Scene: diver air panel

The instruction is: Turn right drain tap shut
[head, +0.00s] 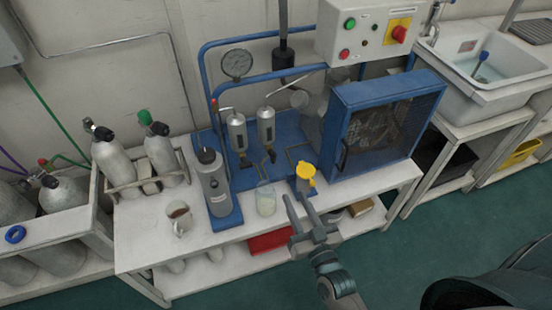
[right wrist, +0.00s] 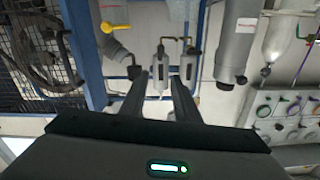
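Two silver filter cylinders stand side by side on the blue panel in the head view. The right drain tap (head: 271,154) is a small dark lever below the right cylinder (head: 266,125). The left drain tap (head: 245,159) hangs under the left cylinder (head: 237,131). In the right wrist view the scene looks upside down, and the right cylinder (right wrist: 160,69) is the left one of the pair. My right gripper (head: 298,199) is open and empty, in front of the bench and apart from the taps. Its parted fingers (right wrist: 155,80) also show in the wrist view. My left gripper is not in view.
A yellow-topped part (head: 305,172) stands close behind my right gripper. A glass jar (head: 266,200), a grey cylinder (head: 214,182) and a mug (head: 179,216) stand to its left. A blue mesh cage (head: 385,120) stands right of the cylinders.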

